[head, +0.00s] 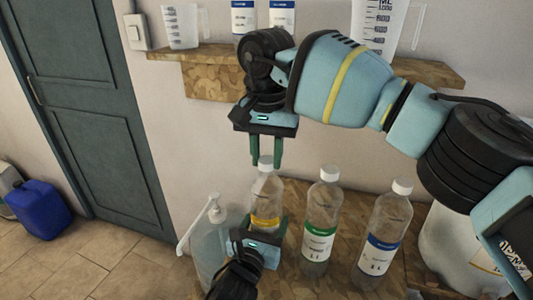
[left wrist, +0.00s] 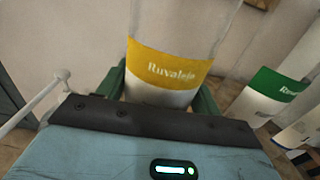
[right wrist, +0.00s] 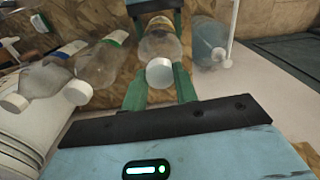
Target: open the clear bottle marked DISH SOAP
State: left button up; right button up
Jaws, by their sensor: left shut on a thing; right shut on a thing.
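A clear bottle with a yellow-banded label (head: 266,205) stands upright at the left of a row of three. The words DISH SOAP are not readable; the left wrist view shows "Ruvaleje" on its yellow band (left wrist: 170,65). My left gripper (head: 262,228) is shut around this bottle's lower body. My right gripper (head: 266,160) points down from above, shut on the bottle's white cap (right wrist: 160,72), with one green finger on each side. The cap sits at the bottle's neck; whether it has turned is not visible. A green-banded bottle (head: 320,215) and a blue-banded bottle (head: 385,230) stand to the right, both capped.
A pump bottle (head: 208,245) stands close on the left. A white tub (head: 450,250) is at the right. A wooden wall shelf (head: 215,78) above carries measuring jugs (head: 181,27) and white containers. A blue jug (head: 40,208) stands on the floor at left.

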pick_arm(q)
jog(key=shift+f, duration=0.1)
pick_arm(e)
jog(key=n, duration=0.4)
jog(key=shift+r, duration=0.25)
dwell(0.4)
jog(key=shift+r, duration=0.8)
jog(key=shift+r, duration=0.15)
jog(key=shift+r, duration=1.9)
pick_arm(q)
jog(key=o, duration=2)
jog(key=shift+c, duration=0.2)
jog(key=shift+s, duration=0.1)
